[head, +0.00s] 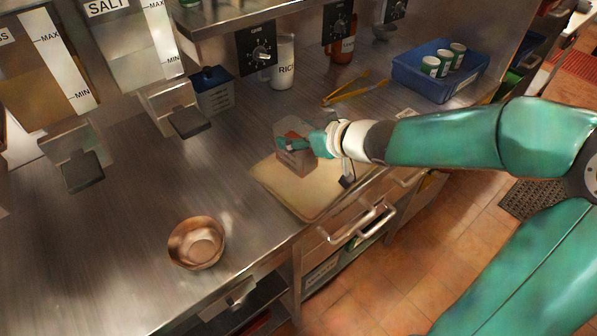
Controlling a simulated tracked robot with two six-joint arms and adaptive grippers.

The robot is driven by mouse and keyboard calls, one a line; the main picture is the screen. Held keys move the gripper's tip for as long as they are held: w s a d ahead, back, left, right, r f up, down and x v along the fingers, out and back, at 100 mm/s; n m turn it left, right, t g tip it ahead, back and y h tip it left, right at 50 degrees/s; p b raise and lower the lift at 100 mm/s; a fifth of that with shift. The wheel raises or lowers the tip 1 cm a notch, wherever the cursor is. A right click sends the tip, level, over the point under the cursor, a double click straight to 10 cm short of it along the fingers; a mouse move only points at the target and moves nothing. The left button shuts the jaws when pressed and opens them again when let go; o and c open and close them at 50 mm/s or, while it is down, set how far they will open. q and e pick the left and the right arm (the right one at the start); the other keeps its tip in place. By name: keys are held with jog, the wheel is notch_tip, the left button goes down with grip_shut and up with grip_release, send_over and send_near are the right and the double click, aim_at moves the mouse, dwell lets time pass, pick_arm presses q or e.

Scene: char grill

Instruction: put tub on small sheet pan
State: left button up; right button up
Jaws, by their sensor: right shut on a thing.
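The tub (290,128) is a small greyish see-through box with something reddish inside. My right gripper (297,144) comes in from the right and is shut on it. A flat tan rectangle with rounded corners (305,195), which looks like the small sheet pan, lies at the counter's front edge. The tub is over its back part; I cannot tell whether it touches. The gripper hides part of the tub. My left gripper is not in view.
A copper-coloured bowl (197,243) stands at the front left. Yellow tongs (355,92), a blue bin with several shakers (413,82) and a dark blue container (213,92) are at the back. Dispensers hang at the left. The counter left of the pan is clear.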

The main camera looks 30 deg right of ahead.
notch_tip(320, 180, down, 6)
jog(key=b, duration=0.3)
jog(key=shift+a+f, duration=0.1)
jog(key=shift+f, duration=0.1)
jog(key=shift+f+b, duration=0.45)
jog(key=shift+r, duration=0.1)
jog(key=o, duration=1.5)
jog(key=shift+o, duration=0.2)
